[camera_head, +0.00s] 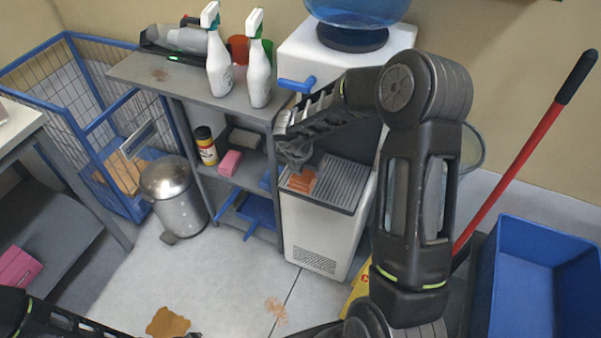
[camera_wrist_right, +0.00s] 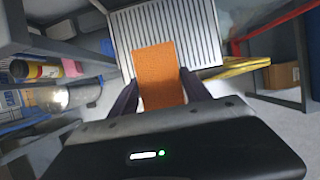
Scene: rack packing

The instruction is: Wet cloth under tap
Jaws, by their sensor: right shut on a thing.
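The orange cloth (camera_head: 302,181) is between the fingers of my right gripper (camera_head: 296,160), which is shut on it. In the right wrist view, the cloth (camera_wrist_right: 160,75) sticks out past the fingers, over the ribbed drip tray (camera_wrist_right: 195,38). In the head view, the cloth is above or on the left part of the tray (camera_head: 345,186); I cannot tell whether it touches. The blue tap (camera_head: 298,84) sticks out from the white water dispenser (camera_head: 312,52), above my right gripper. No water is visible. My left forearm shows at the lower left; its gripper is out of view.
A grey shelf (camera_head: 185,84) with spray bottles (camera_head: 258,70) stands left of the dispenser. A metal bin (camera_head: 175,195) and blue wire cage (camera_head: 60,80) are further left. A blue tub (camera_head: 545,255) and red-handled mop are right. Brown spills (camera_head: 168,323) mark the floor.

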